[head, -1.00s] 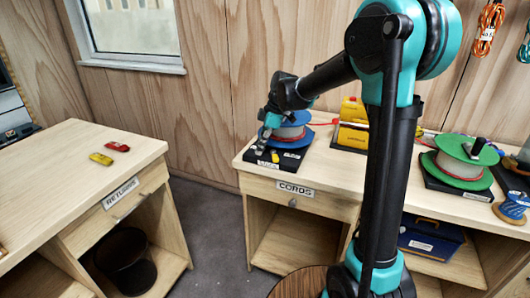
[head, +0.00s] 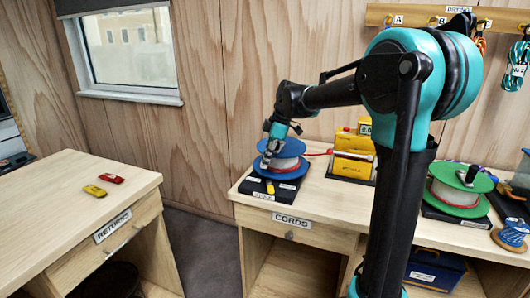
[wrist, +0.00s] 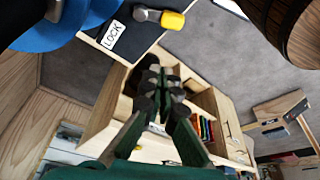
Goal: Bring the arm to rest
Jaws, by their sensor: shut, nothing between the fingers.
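My arm reaches left over the cords bench (head: 258,213). My gripper (head: 267,163) shows at the left front of the blue spool (head: 288,175) in the head view, fingers pointing down. In the wrist view my gripper (wrist: 163,82) has its fingertips together with nothing between them. Part of the blue spool (wrist: 62,28) fills the top left corner there, beside the fingers. I cannot tell whether they touch it. The spool sits on a black base with a yellow lock lever (head: 270,188), which also shows in the wrist view (wrist: 172,20).
A yellow device (head: 352,155) stands right of the blue spool, and a green spool (head: 460,190) stands farther right. The returns bench (head: 60,215) at left holds a red piece (head: 110,179) and a yellow piece (head: 94,191). Floor (head: 200,250) lies between the benches.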

